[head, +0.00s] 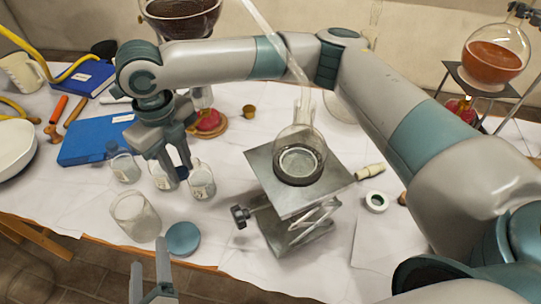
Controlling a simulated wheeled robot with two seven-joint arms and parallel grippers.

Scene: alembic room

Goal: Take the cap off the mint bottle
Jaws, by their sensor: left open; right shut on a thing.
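Three small labelled bottles stand in a row: a left bottle (124,168) with a blue-grey cap, a middle bottle (162,180) and a right bottle (202,183). The labels are too small to read, so I cannot tell which is the mint bottle. My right gripper (177,166) reaches down over the middle and right bottles. It is shut on a small dark blue cap (182,173), partly hidden by the fingers. I cannot tell whether this cap still touches a bottle. My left gripper (150,272) is open and empty at the bottom edge, in front of the table.
An open glass jar (135,216) and a flat blue lid (182,239) stand near the front edge. A lab jack (290,190) bearing a flask is to the right. A blue book (95,140) lies left. My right arm crosses above the table.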

